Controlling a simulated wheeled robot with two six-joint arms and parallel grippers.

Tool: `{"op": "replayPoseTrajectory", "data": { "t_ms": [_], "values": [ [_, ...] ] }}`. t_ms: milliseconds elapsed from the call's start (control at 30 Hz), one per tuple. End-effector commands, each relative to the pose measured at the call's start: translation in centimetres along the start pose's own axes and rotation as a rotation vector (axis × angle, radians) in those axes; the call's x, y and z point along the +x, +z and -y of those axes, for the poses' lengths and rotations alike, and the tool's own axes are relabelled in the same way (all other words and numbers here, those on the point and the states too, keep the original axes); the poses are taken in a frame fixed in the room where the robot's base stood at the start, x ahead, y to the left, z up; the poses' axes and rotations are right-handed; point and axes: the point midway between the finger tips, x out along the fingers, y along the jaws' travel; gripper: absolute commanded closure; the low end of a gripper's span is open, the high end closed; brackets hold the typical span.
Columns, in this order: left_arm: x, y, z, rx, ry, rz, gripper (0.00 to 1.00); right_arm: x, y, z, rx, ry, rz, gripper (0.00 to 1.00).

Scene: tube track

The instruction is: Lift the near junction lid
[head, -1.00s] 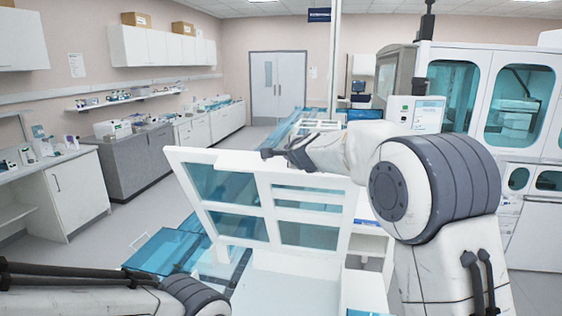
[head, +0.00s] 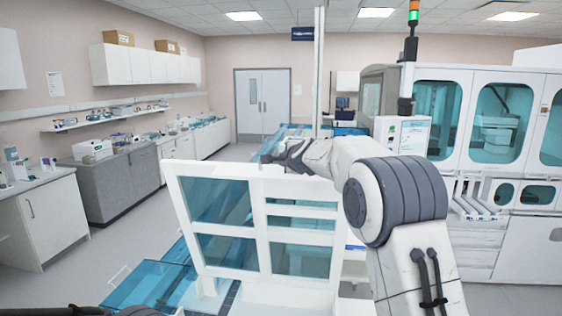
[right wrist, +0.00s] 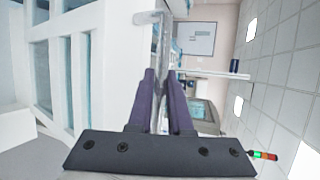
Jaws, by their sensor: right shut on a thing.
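The near junction lid (head: 260,215) is a white frame with blue see-through panes. It stands raised and steeply tilted in the middle of the head view. My right gripper (head: 270,157) is at the lid's top edge, reached from the right. In the right wrist view the lid's frame (right wrist: 65,25) fills the left side. There my right gripper (right wrist: 162,72) has its dark fingers close together on a thin pale handle (right wrist: 150,17) at the lid's edge. My left gripper is out of view; only a bit of my left arm shows at the lower left.
Blue clear track covers (head: 150,283) lie low to the left of the lid. A grey and white bench (head: 108,182) lines the left wall. A large white machine (head: 480,130) with blue windows stands on the right. Open floor lies between bench and track.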

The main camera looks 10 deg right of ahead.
Motion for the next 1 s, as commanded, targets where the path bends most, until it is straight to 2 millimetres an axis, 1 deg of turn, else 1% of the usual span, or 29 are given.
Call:
{"op": "replayPoseTrajectory", "data": {
  "t_ms": [33,233,267,300,333,567,667,767,867,1000],
  "values": [
    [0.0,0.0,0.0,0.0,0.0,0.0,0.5,0.0,0.5,-0.1,0.0,0.004,0.009,1.0],
    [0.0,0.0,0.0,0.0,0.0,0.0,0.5,-0.1,0.2,-0.1,-0.001,0.004,0.007,1.0],
    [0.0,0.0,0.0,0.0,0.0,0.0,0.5,-0.1,0.2,-0.1,0.0,0.004,0.007,0.79],
    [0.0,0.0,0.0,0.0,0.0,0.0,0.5,-0.1,0.2,-0.1,0.0,0.004,0.007,0.64],
    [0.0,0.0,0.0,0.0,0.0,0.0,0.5,-0.1,0.2,-0.1,0.0,0.004,0.006,0.53],
    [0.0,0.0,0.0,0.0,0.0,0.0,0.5,-0.1,-0.1,-0.1,0.002,0.002,0.001,0.53],
    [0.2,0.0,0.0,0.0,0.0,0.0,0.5,-0.5,-0.1,-0.1,0.001,0.002,0.001,0.53],
    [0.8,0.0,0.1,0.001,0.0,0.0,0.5,-1.5,-0.1,-0.1,0.001,0.0,0.002,0.53],
    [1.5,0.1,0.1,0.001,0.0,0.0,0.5,-3.2,0.0,-0.2,0.001,-0.001,0.003,0.53],
    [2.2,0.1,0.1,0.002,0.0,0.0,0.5,-6.0,0.1,-0.1,0.0,-0.001,0.004,0.53]
  ]
}}
